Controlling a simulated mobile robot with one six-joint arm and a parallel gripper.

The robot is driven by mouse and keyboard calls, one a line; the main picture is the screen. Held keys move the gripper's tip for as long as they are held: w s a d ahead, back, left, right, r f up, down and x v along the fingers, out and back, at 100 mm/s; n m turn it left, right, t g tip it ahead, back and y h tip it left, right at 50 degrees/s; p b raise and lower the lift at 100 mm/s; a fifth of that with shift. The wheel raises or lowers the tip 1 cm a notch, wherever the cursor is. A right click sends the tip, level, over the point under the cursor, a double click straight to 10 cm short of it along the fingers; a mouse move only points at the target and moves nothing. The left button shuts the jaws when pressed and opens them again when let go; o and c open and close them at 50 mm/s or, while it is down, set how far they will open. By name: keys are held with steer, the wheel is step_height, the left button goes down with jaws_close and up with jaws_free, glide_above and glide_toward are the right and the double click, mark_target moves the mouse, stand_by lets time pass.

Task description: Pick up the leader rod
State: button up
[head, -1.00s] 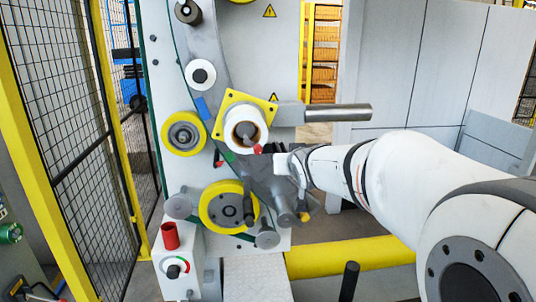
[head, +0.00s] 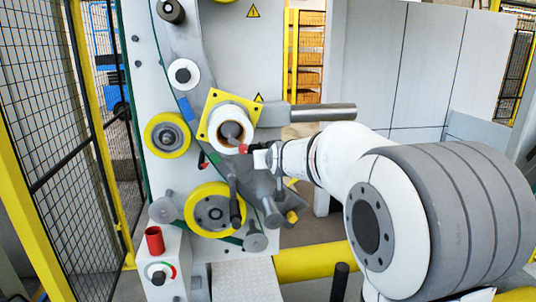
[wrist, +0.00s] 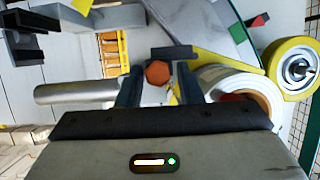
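I take the leader rod to be the small piece with a red end (head: 243,149) just below the white roll in the head view. In the wrist view an orange-red hexagonal end (wrist: 157,74), likely the same piece, lies between my fingers. My gripper (head: 258,155) is at the machine face, beside the red end. It also shows in the wrist view (wrist: 157,84), with its two dark fingers apart and gaps on both sides of the hexagon. The rest of the rod is hidden, and its depth between the fingers is unclear.
The white roll (head: 246,125) on a yellow plate (head: 213,104) is close to my gripper. A silver cylinder (head: 322,113) sticks out to the right. A mesh fence (head: 62,120) stands left.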

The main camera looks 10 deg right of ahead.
jaws_close()
stand_by(0.3)
step_height(320, 180, up, 10)
steer(key=p, duration=1)
